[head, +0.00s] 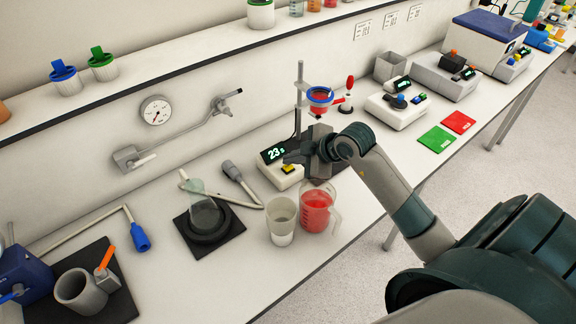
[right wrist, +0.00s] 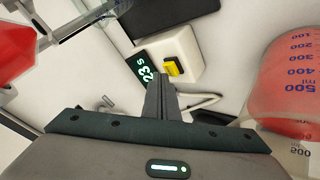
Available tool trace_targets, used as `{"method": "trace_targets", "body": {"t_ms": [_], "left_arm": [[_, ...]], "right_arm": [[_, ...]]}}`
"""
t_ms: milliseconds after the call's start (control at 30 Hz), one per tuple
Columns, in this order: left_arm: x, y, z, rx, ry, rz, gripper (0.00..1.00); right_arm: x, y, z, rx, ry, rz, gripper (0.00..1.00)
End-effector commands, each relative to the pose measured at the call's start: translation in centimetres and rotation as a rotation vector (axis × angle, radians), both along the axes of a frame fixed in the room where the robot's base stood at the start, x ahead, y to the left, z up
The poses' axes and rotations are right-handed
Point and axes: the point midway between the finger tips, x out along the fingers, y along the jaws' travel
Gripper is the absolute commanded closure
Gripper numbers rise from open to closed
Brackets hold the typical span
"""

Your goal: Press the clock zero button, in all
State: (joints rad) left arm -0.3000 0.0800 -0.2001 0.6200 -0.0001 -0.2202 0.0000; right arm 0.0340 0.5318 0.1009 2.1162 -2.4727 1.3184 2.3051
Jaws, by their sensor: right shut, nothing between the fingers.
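The clock (head: 274,178) is a white box with a dark display (head: 272,153) reading 23 s in pale green digits. Its yellow button (head: 289,169) stands on the top face beside the display. In the right wrist view the clock (right wrist: 187,46) lies ahead of the fingers, with the display (right wrist: 140,66) left of the yellow button (right wrist: 171,67). My right gripper (head: 290,158) is shut and empty, at the clock; it also shows in the right wrist view (right wrist: 160,80). Its fingertips appear close to the button, slightly to one side; contact cannot be told. My left gripper is out of view.
A jug of red liquid (head: 316,213) and a clear beaker (head: 281,224) stand in front of the clock. A ring stand (head: 300,85) with a red-filled funnel (head: 320,98) rises behind. A flask (head: 203,208) stands to the left.

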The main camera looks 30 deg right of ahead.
Motion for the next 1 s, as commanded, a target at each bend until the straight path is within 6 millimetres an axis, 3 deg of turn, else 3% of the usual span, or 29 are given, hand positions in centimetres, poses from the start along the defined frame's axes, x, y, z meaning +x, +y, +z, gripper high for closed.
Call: {"method": "trace_targets", "body": {"t_ms": [1000], "left_arm": [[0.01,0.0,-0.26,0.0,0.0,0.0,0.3]], "right_arm": [[-0.04,0.03,-0.78,0.001,0.002,0.0,1.0]]}}
